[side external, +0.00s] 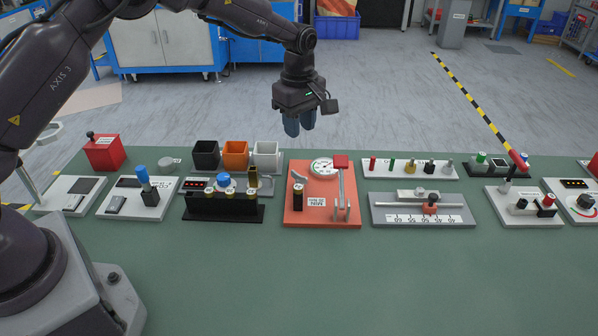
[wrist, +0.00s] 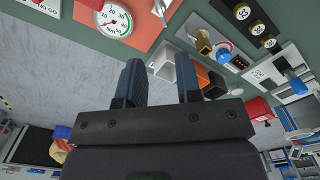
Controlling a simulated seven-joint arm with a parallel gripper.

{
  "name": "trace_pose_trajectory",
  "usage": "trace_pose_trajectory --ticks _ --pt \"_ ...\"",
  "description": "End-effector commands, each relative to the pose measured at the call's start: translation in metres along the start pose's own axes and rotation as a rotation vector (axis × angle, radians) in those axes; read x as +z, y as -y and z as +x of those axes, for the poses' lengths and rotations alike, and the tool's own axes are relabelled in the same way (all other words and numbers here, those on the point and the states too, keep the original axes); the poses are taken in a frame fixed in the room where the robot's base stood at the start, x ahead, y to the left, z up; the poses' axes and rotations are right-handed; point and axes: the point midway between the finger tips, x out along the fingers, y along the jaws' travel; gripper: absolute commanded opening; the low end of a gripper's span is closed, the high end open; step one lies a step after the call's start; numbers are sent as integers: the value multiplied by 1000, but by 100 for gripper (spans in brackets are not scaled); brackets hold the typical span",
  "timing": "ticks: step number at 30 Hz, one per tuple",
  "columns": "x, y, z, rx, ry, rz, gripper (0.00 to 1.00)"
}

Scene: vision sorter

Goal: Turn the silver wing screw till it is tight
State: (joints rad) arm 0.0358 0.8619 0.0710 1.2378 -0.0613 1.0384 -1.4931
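A small silver screw (side external: 448,165) stands at the right end of a white plate (side external: 402,175), in a row with red, green, yellow and black ones. It is too small to make out wings, and I do not see it in the wrist view. My gripper (side external: 300,124) hangs in the air behind the red gauge board, to the left of the silver screw and well apart from it. In the wrist view my gripper (wrist: 159,62) has its two blue fingers apart, with nothing between them.
The red board (side external: 325,217) carries a round dial gauge (side external: 322,167) and a red-topped lever (side external: 341,161). Black, orange and white bins (side external: 266,153) stand left of it. A grey slider scale (side external: 385,214) lies in front of the white plate. The green table front is clear.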

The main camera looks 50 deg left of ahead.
Motion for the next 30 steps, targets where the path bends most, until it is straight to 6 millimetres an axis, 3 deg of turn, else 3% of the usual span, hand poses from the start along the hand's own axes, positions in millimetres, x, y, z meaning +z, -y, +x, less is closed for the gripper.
trace_pose_trajectory --ticks 8,22,30 --pt "0 1 6 -7 1 -162 32" --pt "0 2 95 -9 1 -160 32" --pt "0 2 125 -6 1 -159 32"
